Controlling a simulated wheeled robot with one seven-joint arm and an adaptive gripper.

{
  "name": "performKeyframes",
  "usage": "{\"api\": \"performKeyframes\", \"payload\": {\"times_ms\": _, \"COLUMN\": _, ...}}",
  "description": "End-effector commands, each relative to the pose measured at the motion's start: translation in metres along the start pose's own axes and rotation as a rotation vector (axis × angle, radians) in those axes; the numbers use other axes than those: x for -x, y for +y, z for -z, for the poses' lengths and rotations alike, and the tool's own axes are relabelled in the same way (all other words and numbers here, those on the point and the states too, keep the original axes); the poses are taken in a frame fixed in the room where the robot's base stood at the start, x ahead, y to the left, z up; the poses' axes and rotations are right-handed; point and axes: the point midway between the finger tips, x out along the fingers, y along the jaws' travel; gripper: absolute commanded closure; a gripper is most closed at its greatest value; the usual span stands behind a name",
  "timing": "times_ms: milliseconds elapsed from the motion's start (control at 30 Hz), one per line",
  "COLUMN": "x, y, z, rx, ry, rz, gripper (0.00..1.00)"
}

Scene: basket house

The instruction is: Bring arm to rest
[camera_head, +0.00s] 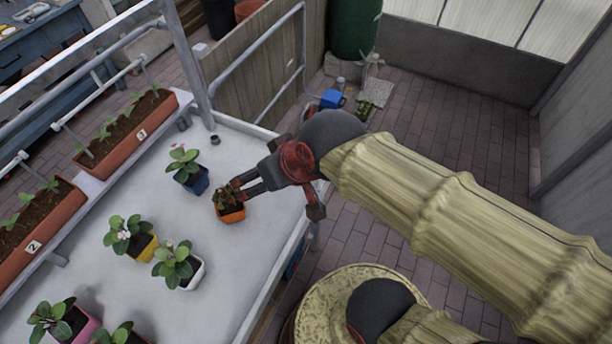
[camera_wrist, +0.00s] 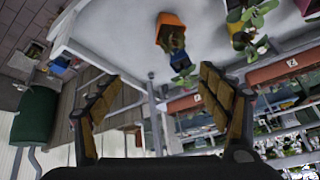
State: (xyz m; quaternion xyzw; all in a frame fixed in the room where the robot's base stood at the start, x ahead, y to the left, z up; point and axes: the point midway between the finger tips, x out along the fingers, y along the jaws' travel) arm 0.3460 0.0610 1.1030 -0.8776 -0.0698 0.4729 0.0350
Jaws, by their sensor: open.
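My gripper (camera_head: 243,187) is at the end of my arm, over the right part of the white table, close to a small orange pot (camera_head: 232,214) with a reddish-green plant. In the wrist view my gripper (camera_wrist: 160,105) has its two fingers spread wide with nothing between them. The orange pot also shows in the wrist view (camera_wrist: 170,22), above and beyond the fingers and apart from them. In the head view the fingers overlap the plant, and I cannot tell the gap there.
The white table (camera_head: 215,310) carries a blue pot (camera_head: 196,183), a yellow pot (camera_head: 146,249), a white pot (camera_head: 190,276) and others. Numbered planters (camera_head: 135,140) line its left side. A metal rail (camera_head: 260,45) rises at the back. Brick floor (camera_head: 440,120) is open at right.

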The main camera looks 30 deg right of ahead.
Motion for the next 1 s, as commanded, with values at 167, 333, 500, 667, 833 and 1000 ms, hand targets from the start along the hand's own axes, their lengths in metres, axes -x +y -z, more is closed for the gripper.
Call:
{"api": "performKeyframes", "payload": {"times_ms": 167, "x": 0.041, "y": 0.047, "z": -0.029, "rx": -0.01, "ry": -0.071, "rz": -0.132, "gripper": 0.23}}
{"api": "performKeyframes", "payload": {"times_ms": 333, "x": 0.049, "y": 0.056, "z": -0.037, "rx": -0.014, "ry": -0.092, "rz": -0.16, "gripper": 0.23}}
{"api": "performKeyframes", "payload": {"times_ms": 500, "x": 0.048, "y": 0.055, "z": -0.037, "rx": -0.012, "ry": -0.091, "rz": -0.158, "gripper": 0.23}}
{"api": "performKeyframes", "payload": {"times_ms": 667, "x": 0.048, "y": 0.055, "z": -0.037, "rx": -0.012, "ry": -0.091, "rz": -0.157, "gripper": 0.23}}
{"api": "performKeyframes", "payload": {"times_ms": 833, "x": 0.041, "y": 0.056, "z": -0.041, "rx": -0.012, "ry": -0.09, "rz": -0.156, "gripper": 0.23}}
{"api": "performKeyframes", "payload": {"times_ms": 1000, "x": 0.028, "y": 0.058, "z": -0.05, "rx": -0.012, "ry": -0.091, "rz": -0.156, "gripper": 0.23}}
